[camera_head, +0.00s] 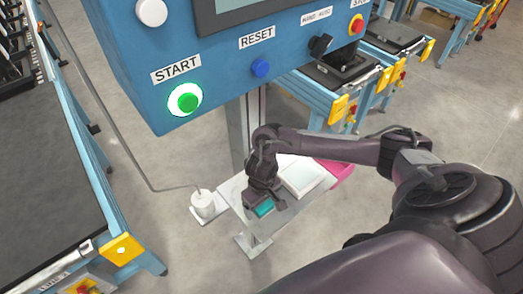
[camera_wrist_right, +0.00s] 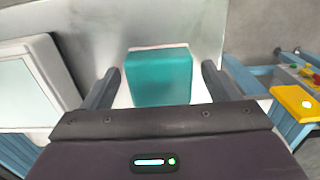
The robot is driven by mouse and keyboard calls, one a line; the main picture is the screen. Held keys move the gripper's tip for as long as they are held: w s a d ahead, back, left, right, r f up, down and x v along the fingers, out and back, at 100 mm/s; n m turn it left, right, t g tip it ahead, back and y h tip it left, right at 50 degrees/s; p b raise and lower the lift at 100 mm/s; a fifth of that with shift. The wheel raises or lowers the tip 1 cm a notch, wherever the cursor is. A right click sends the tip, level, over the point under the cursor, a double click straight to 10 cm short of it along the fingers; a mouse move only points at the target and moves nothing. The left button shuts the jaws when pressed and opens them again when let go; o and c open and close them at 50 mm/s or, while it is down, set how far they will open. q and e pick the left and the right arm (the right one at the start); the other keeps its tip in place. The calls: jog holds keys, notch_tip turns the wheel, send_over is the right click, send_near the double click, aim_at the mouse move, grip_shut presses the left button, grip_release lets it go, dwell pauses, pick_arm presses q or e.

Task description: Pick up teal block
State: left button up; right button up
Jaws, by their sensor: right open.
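The teal block (camera_wrist_right: 160,78) lies on a pale metal shelf (camera_wrist_right: 95,15), between the two fingers of my right gripper (camera_wrist_right: 160,88) in the right wrist view. The fingers are open, with a visible gap on each side of the block. In the head view my right gripper (camera_head: 262,203) reaches down over the shelf, and part of the teal block (camera_head: 264,208) shows beneath it. The rest of the block is hidden there by the gripper. My left gripper is in neither view.
A white tray-like object (camera_head: 300,177) and a pink item (camera_head: 340,171) sit beside the block. Above hangs a blue control panel (camera_head: 215,60) with START and RESET buttons. A post (camera_head: 238,130) rises behind the shelf. A conveyor (camera_head: 45,180) stands at left.

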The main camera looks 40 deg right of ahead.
jog(key=c, duration=1.1)
jog(key=shift+r, duration=0.15)
jog(key=shift+r, duration=0.6)
notch_tip(320, 180, up, 2)
jog(key=shift+w+a+r+b, duration=0.1)
jog(key=shift+b, duration=0.3)
jog(key=a, duration=0.6)
jog(key=s+a, duration=0.1)
jog(key=a, duration=0.5)
jog(key=a+p, duration=0.1)
jog(key=a, duration=0.4)
jog(key=shift+s+a, duration=0.25)
jog(key=shift+a, duration=0.15)
